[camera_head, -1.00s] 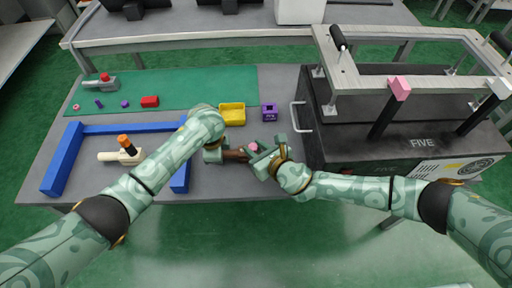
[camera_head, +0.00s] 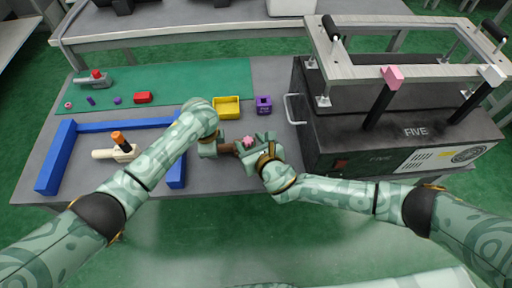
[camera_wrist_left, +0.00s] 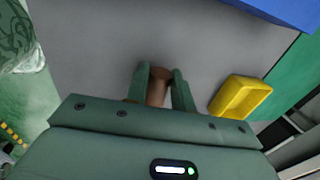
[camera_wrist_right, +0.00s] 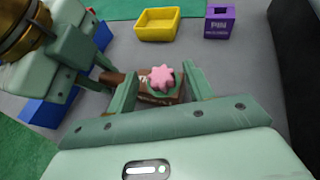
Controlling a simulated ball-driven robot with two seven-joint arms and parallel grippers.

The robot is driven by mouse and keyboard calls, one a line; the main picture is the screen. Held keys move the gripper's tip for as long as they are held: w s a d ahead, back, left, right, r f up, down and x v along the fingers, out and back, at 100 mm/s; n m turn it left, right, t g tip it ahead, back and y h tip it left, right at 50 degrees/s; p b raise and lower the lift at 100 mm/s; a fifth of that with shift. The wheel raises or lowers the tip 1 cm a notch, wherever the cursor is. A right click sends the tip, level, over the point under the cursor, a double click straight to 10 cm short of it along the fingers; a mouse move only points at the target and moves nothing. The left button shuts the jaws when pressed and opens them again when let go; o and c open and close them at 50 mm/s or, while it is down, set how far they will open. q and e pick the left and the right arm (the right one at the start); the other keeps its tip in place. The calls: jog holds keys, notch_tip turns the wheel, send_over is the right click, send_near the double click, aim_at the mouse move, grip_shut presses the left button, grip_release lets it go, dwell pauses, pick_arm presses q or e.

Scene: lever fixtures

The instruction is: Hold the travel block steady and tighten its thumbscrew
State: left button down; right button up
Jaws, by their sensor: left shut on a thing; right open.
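The travel block is a brown piece seen in the right wrist view (camera_wrist_right: 152,98). A pink lobed thumbscrew (camera_wrist_right: 161,78) sits on its top, over a green patch; the thumbscrew also shows in the head view (camera_head: 249,141). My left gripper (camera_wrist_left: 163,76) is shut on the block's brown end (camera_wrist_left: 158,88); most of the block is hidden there. My right gripper (camera_wrist_right: 157,80) is open. In its wrist view its fingers stand left and right of the thumbscrew with gaps. I cannot tell how far above the thumbscrew they are.
A yellow tray (camera_head: 240,108) and a purple bin (camera_head: 263,111) stand just behind the block. A blue frame (camera_head: 52,165) with an orange-topped lever (camera_head: 117,138) lies left. A black machine marked FIVE (camera_head: 345,150) stands close on the right. Grey table lies bare between.

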jog(key=v, duration=1.1)
jog(key=shift+s, duration=0.2)
jog(key=shift+d+r, duration=0.1)
pick_arm(q)
jog(key=c, duration=1.1)
grip_release()
